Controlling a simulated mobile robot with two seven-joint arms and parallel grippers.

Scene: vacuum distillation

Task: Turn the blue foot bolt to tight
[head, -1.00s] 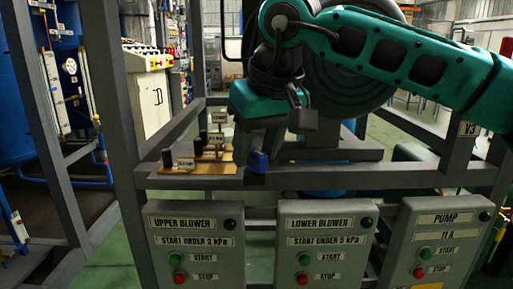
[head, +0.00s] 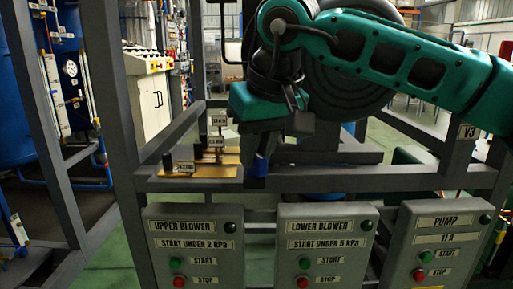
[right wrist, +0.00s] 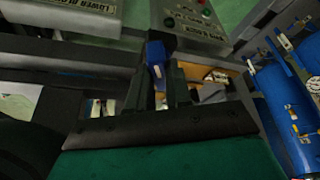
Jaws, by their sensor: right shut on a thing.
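The blue foot bolt (head: 259,167) shows as a narrow blue piece at the grey frame rail, below my right gripper (head: 258,156). My gripper hides its upper part in the head view. In the right wrist view the blue bolt (right wrist: 157,58) shows between and just beyond the two dark fingers of my right gripper (right wrist: 162,80). The fingers are shut on it. Its thread and seat cannot be made out. My left gripper is in neither view.
A yellow plate (head: 183,172) with dark posts and small labels lies left of the gripper. Grey control boxes, an upper blower box (head: 195,238), a lower blower box (head: 325,240) and a pump box (head: 432,240), hang below the rail.

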